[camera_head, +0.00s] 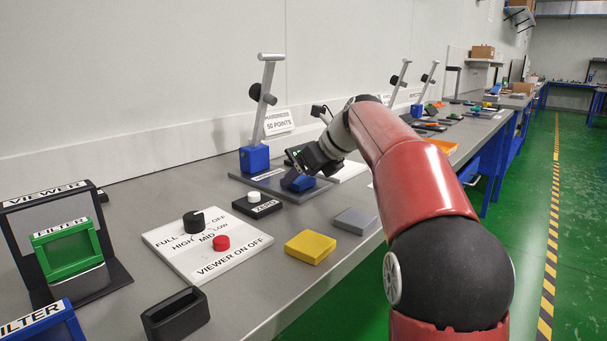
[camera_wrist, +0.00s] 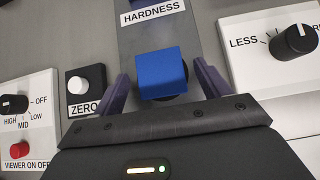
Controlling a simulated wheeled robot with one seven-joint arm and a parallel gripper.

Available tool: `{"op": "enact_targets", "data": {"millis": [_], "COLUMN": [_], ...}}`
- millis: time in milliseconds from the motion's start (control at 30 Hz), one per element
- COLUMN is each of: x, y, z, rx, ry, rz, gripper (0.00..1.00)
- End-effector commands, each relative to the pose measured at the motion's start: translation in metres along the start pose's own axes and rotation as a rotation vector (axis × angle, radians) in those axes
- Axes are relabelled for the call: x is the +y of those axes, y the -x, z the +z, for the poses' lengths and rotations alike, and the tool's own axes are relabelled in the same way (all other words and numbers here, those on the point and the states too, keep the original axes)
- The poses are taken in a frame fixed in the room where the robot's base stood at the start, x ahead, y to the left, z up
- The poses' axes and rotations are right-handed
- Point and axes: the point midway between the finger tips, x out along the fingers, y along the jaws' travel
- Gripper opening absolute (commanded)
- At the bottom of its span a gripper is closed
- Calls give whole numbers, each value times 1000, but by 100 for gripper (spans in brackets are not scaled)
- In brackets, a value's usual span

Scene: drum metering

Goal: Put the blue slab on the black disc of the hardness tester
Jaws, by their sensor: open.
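The hardness tester stands on the bench, with a grey base plate (camera_head: 262,180), a blue block (camera_head: 254,159) and an upright metal post with a lever. The blue slab (camera_head: 298,182) is at the near end of this plate. In the wrist view the blue slab (camera_wrist: 162,72) lies over the black disc (camera_wrist: 181,98), of which only a dark edge shows below it. My gripper (camera_wrist: 161,78) is open, with one dark finger on each side of the slab and visible gaps between. Whether the slab rests fully flat on the disc is hard to tell.
A black ZERO box (camera_head: 258,204) and a white VIEWER panel with knobs (camera_head: 207,240) are to the left. A yellow slab (camera_head: 310,246) and a grey slab (camera_head: 355,220) lie on the bench front. A LESS dial panel (camera_wrist: 270,48) is right of the tester.

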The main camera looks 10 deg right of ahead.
Motion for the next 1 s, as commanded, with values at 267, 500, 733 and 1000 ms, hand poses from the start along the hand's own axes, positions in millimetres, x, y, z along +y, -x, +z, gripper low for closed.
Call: {"op": "enact_targets", "data": {"millis": [267,500,733,1000], "x": [-1,-1,0,0], "y": [49,95,116,118], "z": [2,0,0,0], "rx": [-2,-3,-1,-1], "ry": [0,0,0,0], "rz": [-4,-3,-1,-1], "gripper": [76,76,76,76]}}
